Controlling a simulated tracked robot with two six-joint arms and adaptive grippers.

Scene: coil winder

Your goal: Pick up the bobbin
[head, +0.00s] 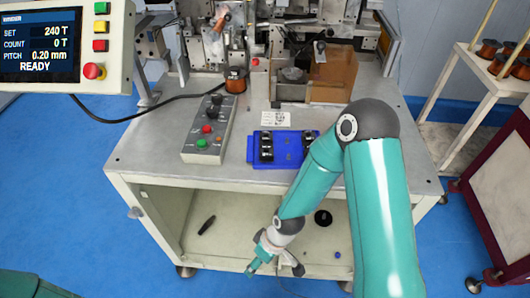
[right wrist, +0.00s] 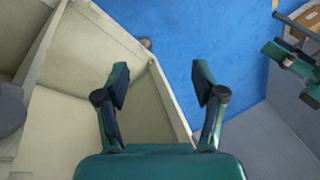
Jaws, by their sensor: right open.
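A copper-wound bobbin (head: 235,80) with dark ends sits upright at the front of the winding machine, behind the control box, in the head view. Several similar bobbins (head: 489,49) stand on the rack at the right. My right gripper (head: 275,268) is low at the front of the cabinet, far from any bobbin. In the right wrist view its two fingers (right wrist: 162,88) are spread apart with nothing between them. Teal gripper parts, seemingly my left gripper (right wrist: 295,62), show at the upper right there; their opening is unclear. No bobbin is identifiable in that view.
A blue tray (head: 283,163) with black parts lies on the tabletop (head: 150,150), next to the grey control box (head: 207,130). A display panel (head: 66,45) stands at upper left. The open cabinet shelf (head: 235,225) holds small loose items. My right arm covers the table's right front.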

